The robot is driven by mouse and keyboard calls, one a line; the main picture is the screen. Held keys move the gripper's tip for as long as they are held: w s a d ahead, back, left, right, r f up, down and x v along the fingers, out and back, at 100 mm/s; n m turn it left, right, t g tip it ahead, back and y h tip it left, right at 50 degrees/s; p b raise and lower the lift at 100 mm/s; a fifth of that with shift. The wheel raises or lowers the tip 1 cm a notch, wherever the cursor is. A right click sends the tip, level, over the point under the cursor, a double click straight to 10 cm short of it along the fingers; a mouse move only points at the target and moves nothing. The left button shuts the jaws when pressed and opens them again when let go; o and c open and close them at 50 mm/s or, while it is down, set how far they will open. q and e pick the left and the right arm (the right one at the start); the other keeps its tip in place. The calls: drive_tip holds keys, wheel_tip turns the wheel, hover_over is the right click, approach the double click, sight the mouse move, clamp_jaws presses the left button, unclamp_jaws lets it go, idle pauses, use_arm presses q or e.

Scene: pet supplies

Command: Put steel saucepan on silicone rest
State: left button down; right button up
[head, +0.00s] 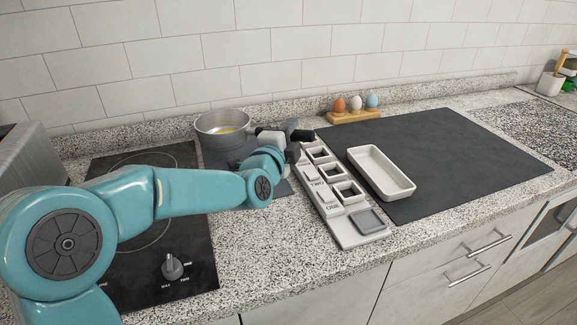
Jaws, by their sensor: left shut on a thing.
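The steel saucepan (222,130) is at the back, left of centre, upright, with something yellow inside. In the picture it overlaps the far left part of a dark grey square mat (216,160), which looks like the silicone rest. I cannot tell whether the pan touches the mat or is held just above it. My left gripper (272,138) is at the pan's right side, shut on its handle, which is mostly hidden by the gripper. My left forearm covers the near part of the mat. My right gripper is not in view.
A black hob (190,262) with a knob (172,266) lies left of the mat. To the right are a pale slotted tray (347,234), a white dish (400,184) on a dark board (470,160), and eggs in a wooden holder (354,117). The tiled wall is close behind.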

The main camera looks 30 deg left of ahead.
use_arm(q)
wheel_tip(320, 180, down, 7)
drive_tip(key=shift+r+b, duration=0.15)
drive_tip(key=shift+b, duration=0.4)
drive_tip(key=shift+r, duration=0.1)
